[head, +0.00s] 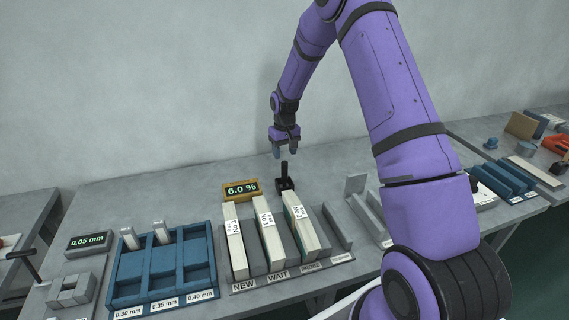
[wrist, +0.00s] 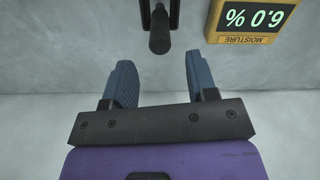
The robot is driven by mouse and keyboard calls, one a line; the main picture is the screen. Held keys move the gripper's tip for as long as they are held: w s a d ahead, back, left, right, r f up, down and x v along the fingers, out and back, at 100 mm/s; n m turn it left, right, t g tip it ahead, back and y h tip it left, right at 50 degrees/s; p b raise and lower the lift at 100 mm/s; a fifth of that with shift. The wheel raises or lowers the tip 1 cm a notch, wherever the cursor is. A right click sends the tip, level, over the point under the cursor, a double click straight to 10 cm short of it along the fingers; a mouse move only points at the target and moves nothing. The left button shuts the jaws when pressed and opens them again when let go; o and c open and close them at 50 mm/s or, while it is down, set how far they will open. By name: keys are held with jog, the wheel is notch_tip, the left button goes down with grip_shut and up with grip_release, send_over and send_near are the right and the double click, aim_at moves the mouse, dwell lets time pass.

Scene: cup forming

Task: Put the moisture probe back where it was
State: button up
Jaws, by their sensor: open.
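The moisture probe (head: 284,171) is black and stands upright in a small dark holder (head: 285,184) on the table, right of the yellow moisture meter (head: 241,190), which reads 6.0 %. My gripper (head: 285,155) is open and empty above the probe. In the wrist view, my gripper (wrist: 160,75) shows two blue fingers apart with nothing between them. The probe's dark handle (wrist: 160,38) lies just beyond the fingertips there, and the meter (wrist: 250,18) is at the upper right. The probe's lower end is hidden in the holder.
A rack (head: 285,275) with several white-labelled blocks stands in front of the meter. A blue divided tray (head: 199,263) is left of it, and a grey angled stand (head: 365,205) is to the right. The wall is close behind. Table around the holder is mostly clear.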

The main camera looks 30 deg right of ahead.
notch_tip(320, 180, up, 4)
jog(key=shift+f, duration=0.1)
jog(key=s+a+r+t, duration=0.1)
jog(key=s+a+r, duration=0.2)
jog(key=s+r, duration=0.75)
jog(key=s+a+r+t, duration=0.2)
jog(key=s+a+r, duration=0.35)
jog(key=r, duration=0.85)
jog(key=s+a+r+t, duration=0.1)
jog(key=s+r, duration=0.1)
jog(key=s, duration=1)
jog(key=s+r+t, duration=0.1)
jog(key=s+r, duration=0.2)
jog(key=s, duration=1)
jog(key=shift+s+a+n, duration=0.15)
jog(key=shift+a+n, duration=0.15)
jog(key=shift+a, duration=0.05)
jog(key=shift+r, duration=0.1)
